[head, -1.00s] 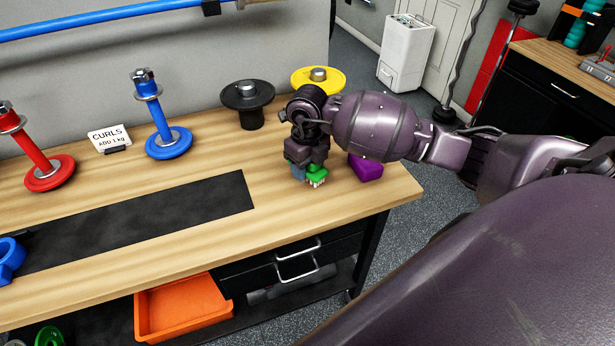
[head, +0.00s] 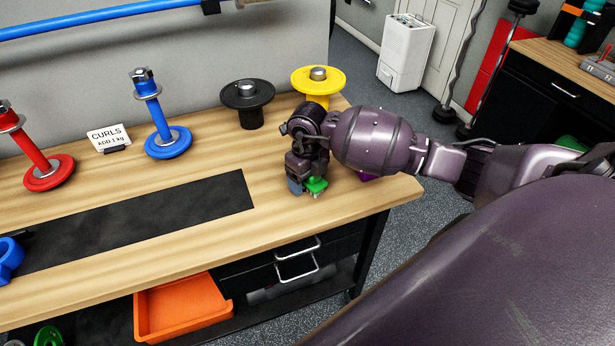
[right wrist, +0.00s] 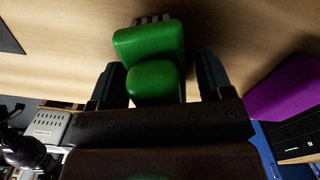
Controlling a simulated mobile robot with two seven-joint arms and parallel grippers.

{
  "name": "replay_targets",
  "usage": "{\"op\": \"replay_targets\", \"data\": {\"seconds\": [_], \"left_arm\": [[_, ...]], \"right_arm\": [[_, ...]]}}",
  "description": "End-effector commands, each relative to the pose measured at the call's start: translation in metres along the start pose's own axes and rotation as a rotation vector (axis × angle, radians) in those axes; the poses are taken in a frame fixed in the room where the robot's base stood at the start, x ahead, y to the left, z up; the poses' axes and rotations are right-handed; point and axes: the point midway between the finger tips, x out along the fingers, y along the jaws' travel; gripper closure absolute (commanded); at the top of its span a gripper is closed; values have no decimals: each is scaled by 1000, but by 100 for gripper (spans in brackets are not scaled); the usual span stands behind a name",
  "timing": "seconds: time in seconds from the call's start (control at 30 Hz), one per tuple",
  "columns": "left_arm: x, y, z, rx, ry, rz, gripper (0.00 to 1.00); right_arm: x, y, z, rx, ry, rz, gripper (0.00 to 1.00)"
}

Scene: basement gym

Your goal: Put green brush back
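The green brush (head: 316,186) is near the front right edge of the wooden bench, under my right gripper (head: 306,186). In the right wrist view the brush (right wrist: 150,45) shows two rounded green parts, with grey bristles at the far end. My right gripper (right wrist: 162,62) has its fingers apart, one on each side of the brush. A gap shows between the brush and the right-hand finger; contact on the left-hand side is unclear. Whether the brush rests fully on the bench is hard to tell. My left gripper is not in view.
A purple block (right wrist: 283,103) lies close to the right gripper, mostly behind my arm in the head view. Black (head: 248,98) and yellow (head: 317,80) weight holders stand behind. The black mat (head: 150,220) to the left is clear. An orange bin (head: 182,308) sits below.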

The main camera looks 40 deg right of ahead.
Motion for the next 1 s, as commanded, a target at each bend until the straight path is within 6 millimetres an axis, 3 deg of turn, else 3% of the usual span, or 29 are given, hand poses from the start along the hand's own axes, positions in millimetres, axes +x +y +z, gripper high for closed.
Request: {"op": "replay_targets", "data": {"seconds": [0.17,0.33,0.8,1.0], "left_arm": [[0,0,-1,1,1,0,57],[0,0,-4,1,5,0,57],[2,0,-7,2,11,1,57],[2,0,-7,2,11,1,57]], "right_arm": [[-1,0,0,0,0,0,27],[-15,0,1,-1,-2,-1,27],[-100,-1,1,0,-3,-2,27],[-119,0,0,0,-2,-1,27]]}}
